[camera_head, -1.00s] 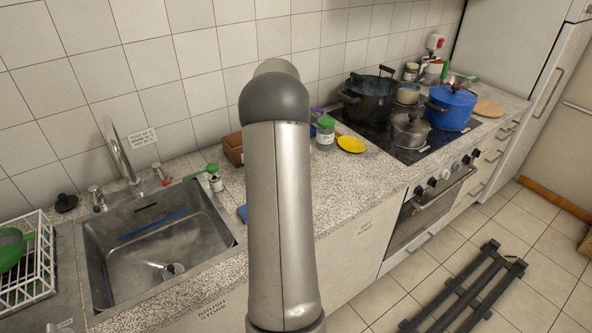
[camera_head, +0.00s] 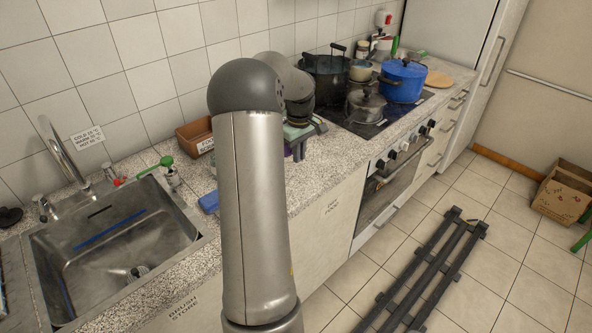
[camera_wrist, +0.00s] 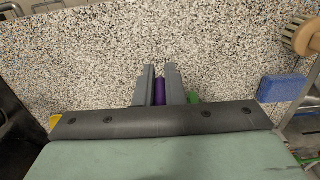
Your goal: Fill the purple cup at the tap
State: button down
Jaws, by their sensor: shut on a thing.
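The purple cup (camera_wrist: 159,91) is between the two grey fingers of my gripper (camera_wrist: 159,86) in the wrist view. My gripper is shut on it, over the speckled worktop; only a narrow strip of the cup shows. The tap (camera_head: 62,150) arches over the back of the steel sink (camera_head: 165,219) at the left. The sink looks empty apart from its drain and a blue strip.
A brown box (camera_head: 194,134) stands by the wall. The hob at the right holds a black pot (camera_head: 322,78), a steel pot (camera_head: 364,106) and a blue pot (camera_head: 402,82).

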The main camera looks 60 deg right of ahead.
aim_at(299, 183)
notch_tip(299, 183, down, 8)
jog(key=shift+f+p, duration=0.15)
jog(key=shift+p, duration=0.5)
jog(key=shift+f, duration=0.25)
jog(key=c, duration=1.5)
grip_release()
jog(key=shift+r, duration=0.1)
jog(key=shift+r, duration=0.1)
